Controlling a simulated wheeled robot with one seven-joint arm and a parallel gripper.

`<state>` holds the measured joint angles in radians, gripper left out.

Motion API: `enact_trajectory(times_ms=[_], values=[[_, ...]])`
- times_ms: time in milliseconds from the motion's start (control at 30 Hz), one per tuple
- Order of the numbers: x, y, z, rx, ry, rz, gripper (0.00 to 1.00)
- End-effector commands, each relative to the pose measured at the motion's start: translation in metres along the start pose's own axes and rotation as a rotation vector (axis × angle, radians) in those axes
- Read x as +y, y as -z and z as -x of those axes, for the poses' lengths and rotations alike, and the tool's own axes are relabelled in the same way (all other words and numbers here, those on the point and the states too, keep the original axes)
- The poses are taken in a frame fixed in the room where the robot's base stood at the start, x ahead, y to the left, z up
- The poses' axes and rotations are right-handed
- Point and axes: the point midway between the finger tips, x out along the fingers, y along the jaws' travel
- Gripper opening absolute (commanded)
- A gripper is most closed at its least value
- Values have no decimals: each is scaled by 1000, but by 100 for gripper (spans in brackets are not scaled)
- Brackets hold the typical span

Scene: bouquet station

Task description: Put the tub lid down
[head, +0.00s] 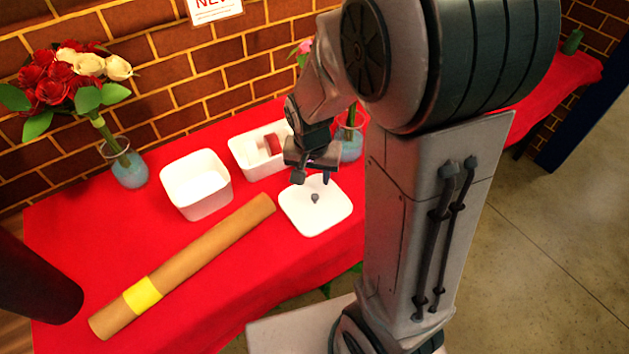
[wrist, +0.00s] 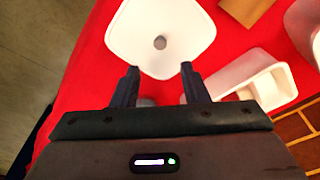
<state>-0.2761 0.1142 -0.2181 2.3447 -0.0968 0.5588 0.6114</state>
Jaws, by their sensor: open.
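The white, square tub lid (head: 305,212) with a small grey knob lies flat on the red table, near its front edge. It also shows in the wrist view (wrist: 142,45), ahead of the fingertips. My gripper (head: 312,179) is open and empty, above the far edge of the lid and apart from the knob. In the wrist view my gripper's two fingers (wrist: 158,82) are spread with nothing between them. A white open tub (head: 196,186) stands on the table to the left of the lid.
A white divided tray (head: 249,155) with a red item inside sits behind the lid. A brown roll with a yellow band (head: 205,255) lies diagonally at the front. A vase of roses (head: 129,172) stands at the left, another vase (head: 350,143) behind my gripper. Bare red cloth lies left of the roll.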

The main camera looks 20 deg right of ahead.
Motion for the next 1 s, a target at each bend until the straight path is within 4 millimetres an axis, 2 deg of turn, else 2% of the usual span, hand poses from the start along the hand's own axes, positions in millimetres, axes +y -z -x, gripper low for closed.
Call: enact_trajectory(times_ms=[33, 367, 467, 700, 833, 1000], values=[[-1, 1, 8, 3, 3, 0, 40], [6, -6, 38, 5, 19, 35, 40], [15, -16, 59, 14, 45, 94, 40], [43, -56, 108, 55, 89, 296, 40], [54, -73, 123, 77, 93, 380, 40], [62, -84, 131, 89, 91, 436, 40]])
